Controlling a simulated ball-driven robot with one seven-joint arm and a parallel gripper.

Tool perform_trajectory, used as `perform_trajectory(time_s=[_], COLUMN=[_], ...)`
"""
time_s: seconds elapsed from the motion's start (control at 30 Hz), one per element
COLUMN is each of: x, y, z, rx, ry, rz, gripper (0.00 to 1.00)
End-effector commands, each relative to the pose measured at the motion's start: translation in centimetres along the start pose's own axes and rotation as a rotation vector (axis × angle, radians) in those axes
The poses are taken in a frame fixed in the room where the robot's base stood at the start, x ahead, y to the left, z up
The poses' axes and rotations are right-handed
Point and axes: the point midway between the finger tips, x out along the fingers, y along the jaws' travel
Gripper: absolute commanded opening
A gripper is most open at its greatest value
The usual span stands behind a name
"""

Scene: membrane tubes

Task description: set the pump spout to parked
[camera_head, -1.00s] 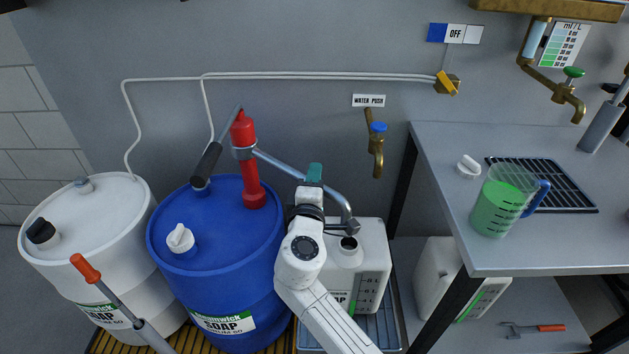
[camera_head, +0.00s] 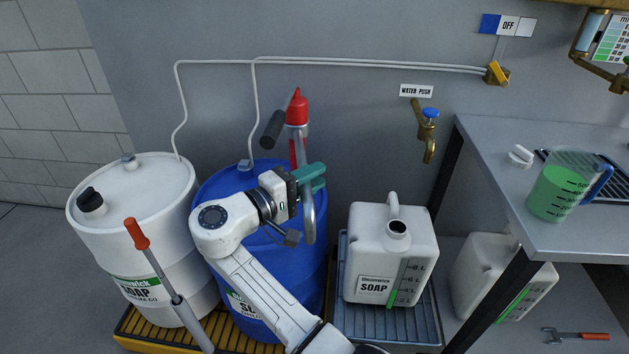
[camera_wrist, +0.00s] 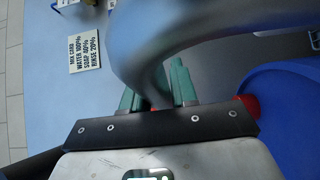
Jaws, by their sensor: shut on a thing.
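The red hand pump (camera_head: 297,112) stands on the blue soap drum (camera_head: 236,178), with a dark lever grip beside it. Its grey metal spout (camera_head: 308,218) points down in front of the drum's right side, apart from the white soap jerrycan (camera_head: 372,245). My gripper (camera_head: 316,173) has green fingers and is shut on the spout. In the wrist view the spout (camera_wrist: 150,60) shows as a large blurred grey curve passing between the fingers (camera_wrist: 157,88). My arm hides part of the drum and the lower pump.
The open-mouthed jerrycan stands in a grey tray (camera_head: 423,318) at right. A white drum (camera_head: 130,240) stands at left, with an orange-handled lever (camera_head: 138,236) in front. The bench (camera_head: 540,225) with a green-filled jug (camera_head: 557,190) bounds the right side.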

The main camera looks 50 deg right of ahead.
Motion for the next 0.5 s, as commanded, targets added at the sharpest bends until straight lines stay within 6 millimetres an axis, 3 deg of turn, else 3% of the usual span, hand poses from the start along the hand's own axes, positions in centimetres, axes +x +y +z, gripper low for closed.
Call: perform_trajectory(time_s=[0.5], x=[-0.11], y=[-0.14], z=[-0.18], rx=[-0.004], ry=[-0.027], rz=[0.000], gripper=[0.00])
